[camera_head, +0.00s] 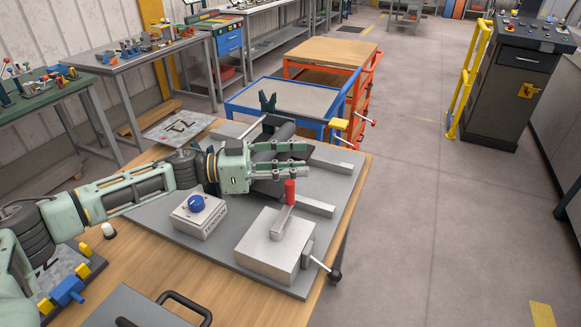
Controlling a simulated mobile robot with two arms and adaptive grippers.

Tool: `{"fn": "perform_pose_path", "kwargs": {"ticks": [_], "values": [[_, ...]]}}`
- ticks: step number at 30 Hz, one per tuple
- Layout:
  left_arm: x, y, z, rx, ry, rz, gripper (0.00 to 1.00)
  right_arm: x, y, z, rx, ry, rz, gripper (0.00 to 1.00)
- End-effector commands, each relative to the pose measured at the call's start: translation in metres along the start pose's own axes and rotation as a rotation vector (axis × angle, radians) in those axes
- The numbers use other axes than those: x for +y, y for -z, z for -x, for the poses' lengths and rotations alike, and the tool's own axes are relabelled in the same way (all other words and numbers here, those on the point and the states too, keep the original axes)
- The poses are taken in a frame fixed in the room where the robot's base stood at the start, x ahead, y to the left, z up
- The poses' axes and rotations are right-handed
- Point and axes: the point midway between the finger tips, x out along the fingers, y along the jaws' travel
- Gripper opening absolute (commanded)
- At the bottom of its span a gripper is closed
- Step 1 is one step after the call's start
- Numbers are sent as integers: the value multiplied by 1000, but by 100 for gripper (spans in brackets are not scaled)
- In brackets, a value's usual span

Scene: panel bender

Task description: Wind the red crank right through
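The red crank handle (290,192) stands upright on the end of a flat grey crank arm (282,221). The arm lies over the top of a pale metal box (265,250) on the grey base plate (218,257). My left gripper (303,160) is just behind and above the red handle, its fingers pointing right. A gap shows between its fingers, and I see nothing held in it. The handle is outside the fingers; whether it touches the lower finger I cannot tell. My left gripper hides part of the dark rollers behind it. My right gripper is not in view.
A grey box with a blue knob (197,203) stands left of the crank box. A black-knobbed side lever (334,275) sticks out at the bench's right edge. Grey bars (316,205) lie on the plate. A blue cart (290,97) stands behind; the floor at right is clear.

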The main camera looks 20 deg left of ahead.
Motion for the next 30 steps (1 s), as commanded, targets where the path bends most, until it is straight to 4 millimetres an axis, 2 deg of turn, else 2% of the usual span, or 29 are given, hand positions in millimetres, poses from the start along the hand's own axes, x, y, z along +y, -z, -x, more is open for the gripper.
{"fn": "perform_pose_path", "kwargs": {"ticks": [1, 5, 8, 10, 15, 18, 21, 25, 30], "values": [[2, 4, -1, -7, -18, -14, 26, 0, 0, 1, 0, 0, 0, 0], [14, 16, -2, -89, -134, -90, 14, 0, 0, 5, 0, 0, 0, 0], [23, 18, 8, -252, -260, -163, 6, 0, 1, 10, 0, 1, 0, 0], [21, 15, 22, -411, -324, -199, 0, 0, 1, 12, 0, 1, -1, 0], [-6, 9, 78, -825, -342, -213, 0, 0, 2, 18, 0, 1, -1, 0], [-24, 13, 110, -1012, -293, -190, 0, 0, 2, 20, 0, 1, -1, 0], [-35, 18, 132, -1126, -247, -166, 0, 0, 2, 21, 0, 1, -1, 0], [-39, 17, 142, -1181, -222, -152, 0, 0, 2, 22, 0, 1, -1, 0], [-37, -2, 134, -1183, -225, -150, 0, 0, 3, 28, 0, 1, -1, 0]]}}
